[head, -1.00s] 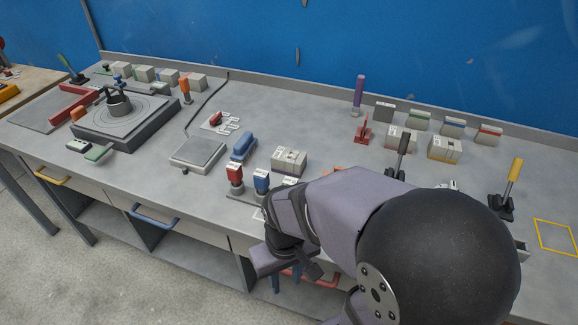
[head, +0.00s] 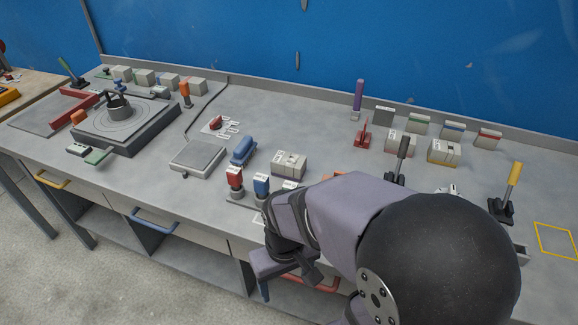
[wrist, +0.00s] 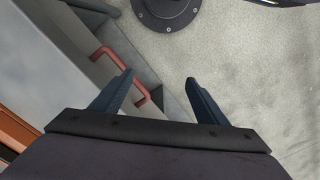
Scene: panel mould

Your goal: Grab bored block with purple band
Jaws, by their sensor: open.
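A red drawer handle (wrist: 119,66) lies close to the fingers in the wrist view. Red and blue-topped stamps (head: 235,180), a blue tool (head: 243,150), a purple cylinder (head: 358,94) and a black-handled lever (head: 401,160) stand on the bench.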

